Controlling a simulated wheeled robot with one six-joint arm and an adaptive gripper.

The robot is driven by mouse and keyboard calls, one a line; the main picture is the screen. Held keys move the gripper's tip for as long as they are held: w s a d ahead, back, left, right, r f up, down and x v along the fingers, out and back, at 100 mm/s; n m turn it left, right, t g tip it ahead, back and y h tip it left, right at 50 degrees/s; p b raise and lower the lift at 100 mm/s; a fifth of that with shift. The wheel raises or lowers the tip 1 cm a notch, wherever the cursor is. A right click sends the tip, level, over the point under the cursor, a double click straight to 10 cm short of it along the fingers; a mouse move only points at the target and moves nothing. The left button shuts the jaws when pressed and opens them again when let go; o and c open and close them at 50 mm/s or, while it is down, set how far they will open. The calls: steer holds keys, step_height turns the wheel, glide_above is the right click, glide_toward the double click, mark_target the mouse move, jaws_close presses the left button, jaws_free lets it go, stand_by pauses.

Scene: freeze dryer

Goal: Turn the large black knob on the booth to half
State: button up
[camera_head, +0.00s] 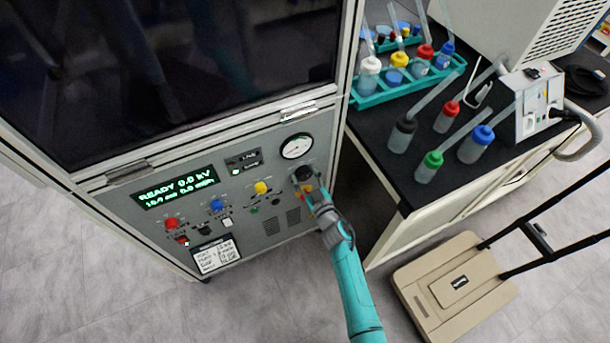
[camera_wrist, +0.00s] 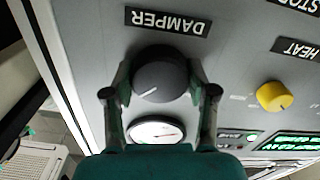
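The large black knob (camera_wrist: 160,72) sits on the booth's grey front panel beside the upside-down DAMPER label (camera_wrist: 168,22). Its white pointer line points toward the lower left in the wrist view. In the head view the knob (camera_head: 302,173) is below the round gauge, partly hidden by my gripper (camera_head: 314,194). My gripper (camera_wrist: 160,70) has one finger on each side of the knob, with the fingertips close to its rim. The fingers are spread around it. Whether they touch it is unclear.
The panel also has a white gauge (camera_head: 297,147), a yellow knob (camera_head: 261,187), a blue knob (camera_head: 216,205), a red button (camera_head: 172,223) and a green display (camera_head: 176,188). A black-topped bench (camera_head: 400,175) with bottles stands at right. A beige cart (camera_head: 410,293) stands on the floor.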

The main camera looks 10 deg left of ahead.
steer(key=shift+n, duration=0.3)
steer(key=n, duration=0.4)
steer(key=shift+n, duration=2.1)
steer(key=o, duration=1.2)
steer(key=shift+c, duration=0.2)
steer(key=v, duration=1.2)
